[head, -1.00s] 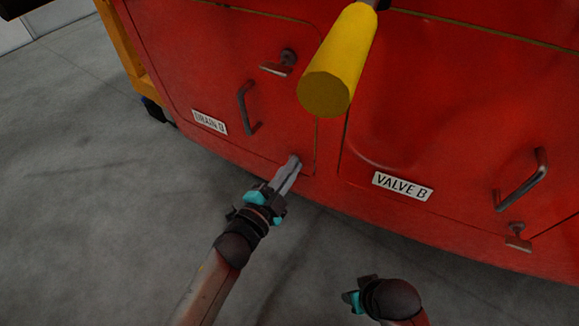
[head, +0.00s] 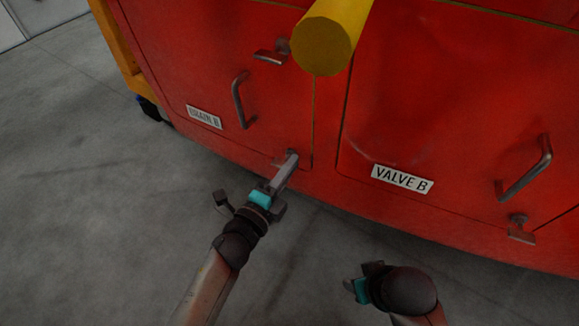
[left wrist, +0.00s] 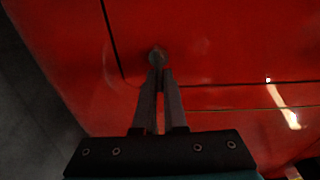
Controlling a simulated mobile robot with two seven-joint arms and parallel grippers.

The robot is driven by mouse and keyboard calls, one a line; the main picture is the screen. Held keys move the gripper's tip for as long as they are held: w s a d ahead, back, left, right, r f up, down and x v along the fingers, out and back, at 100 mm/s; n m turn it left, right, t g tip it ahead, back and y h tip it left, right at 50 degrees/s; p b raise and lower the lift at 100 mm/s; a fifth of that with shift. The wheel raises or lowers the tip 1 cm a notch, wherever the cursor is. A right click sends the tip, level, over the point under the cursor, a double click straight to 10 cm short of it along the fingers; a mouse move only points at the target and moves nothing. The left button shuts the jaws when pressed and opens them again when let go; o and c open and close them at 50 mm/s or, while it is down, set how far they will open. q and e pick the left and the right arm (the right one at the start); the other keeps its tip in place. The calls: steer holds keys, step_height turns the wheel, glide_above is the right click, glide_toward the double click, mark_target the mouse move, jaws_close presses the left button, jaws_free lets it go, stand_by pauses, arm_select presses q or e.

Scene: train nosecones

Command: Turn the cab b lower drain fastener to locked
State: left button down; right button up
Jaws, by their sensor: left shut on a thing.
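The drain B panel is the red door on the left in the head view, with a white DRAIN B label (head: 204,117). Its lower fastener (head: 291,155) sits near the door's bottom right corner. My left gripper (head: 287,163) is shut on this fastener, and the fingers hide part of it. In the left wrist view the fastener's round end (left wrist: 157,56) shows between the fingertips (left wrist: 159,70). The upper fastener (head: 273,54) is a T-shaped knob higher on the same door. My right gripper (head: 362,283) is low in the head view, away from the doors; its fingers are not clear.
A grey handle (head: 240,100) stands out from the drain door. A yellow bar (head: 325,42) juts out above. The VALVE B door to the right has a label (head: 402,179), a handle (head: 527,168) and a fastener (head: 521,230). Grey floor (head: 90,220) is clear at left.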

steer(key=shift+r, duration=0.15)
stand_by(0.3)
arm_select(q)
steer(key=c, duration=1)
jaws_free()
steer(key=shift+s+a, duration=0.1)
steer(key=shift+s+a, duration=0.15)
steer(key=shift+s, duration=0.1)
steer(key=p+v, duration=0.3)
steer(key=v, duration=1.1)
steer(key=shift+s, duration=0.25)
arm_select(e)
step_height(320, 180, down, 6)
steer(key=s+g, duration=0.1)
steer(key=s, duration=0.1)
steer(key=shift+d+f, duration=0.15)
steer(key=shift+f, duration=0.1)
